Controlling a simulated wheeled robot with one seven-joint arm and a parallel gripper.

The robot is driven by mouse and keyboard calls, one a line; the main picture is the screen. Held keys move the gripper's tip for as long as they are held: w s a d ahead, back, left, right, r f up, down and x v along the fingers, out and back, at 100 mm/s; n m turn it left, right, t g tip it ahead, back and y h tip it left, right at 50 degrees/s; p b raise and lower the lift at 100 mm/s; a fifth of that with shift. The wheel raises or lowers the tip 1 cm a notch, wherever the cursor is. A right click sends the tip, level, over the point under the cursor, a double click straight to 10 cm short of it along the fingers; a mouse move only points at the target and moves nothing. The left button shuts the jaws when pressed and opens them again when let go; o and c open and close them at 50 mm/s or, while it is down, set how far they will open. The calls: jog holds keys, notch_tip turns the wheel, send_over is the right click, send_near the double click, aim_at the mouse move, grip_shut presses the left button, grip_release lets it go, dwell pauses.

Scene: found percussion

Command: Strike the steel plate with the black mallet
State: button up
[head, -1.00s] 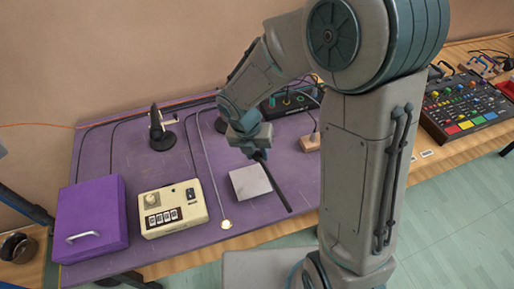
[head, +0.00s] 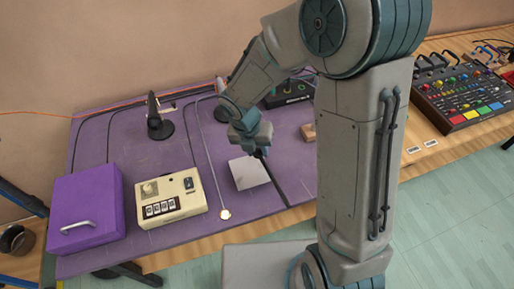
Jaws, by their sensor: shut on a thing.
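The steel plate (head: 246,175) is a pale grey square lying on the purple table mat, just below my gripper in the head view. My gripper (head: 259,150) is shut on the black mallet (head: 277,184). The mallet shows as a thin dark stick slanting down and right from the jaws, along the plate's right edge. I cannot tell which end is its head, or whether it touches the plate. The fingertips are small and partly hidden by my wrist.
A cream box with dials (head: 170,198) and a purple case (head: 88,208) stand left of the plate. A black stand (head: 158,122) is behind. A mixer (head: 465,95) sits far right. My arm hides the table's right part.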

aim_at(259, 172)
jog(key=shift+f, duration=0.1)
jog(key=b+x, duration=0.2)
jog(key=a+b+x, duration=0.1)
jog(key=b+x, duration=0.1)
jog(key=x, duration=0.1)
jog(key=b+x, duration=0.2)
jog(key=x, duration=0.1)
jog(key=shift+s+a+f, duration=0.2)
jog(key=shift+a+f, duration=0.15)
jog(key=shift+f, duration=0.05)
jog(key=p+v, duration=0.3)
jog(key=d+p+v, duration=0.1)
jog(key=p+v, duration=0.2)
jog(key=shift+w+d+r, duration=0.15)
jog(key=shift+r, duration=0.25)
jog(key=shift+c, duration=0.3)
jog(key=shift+f, duration=0.1)
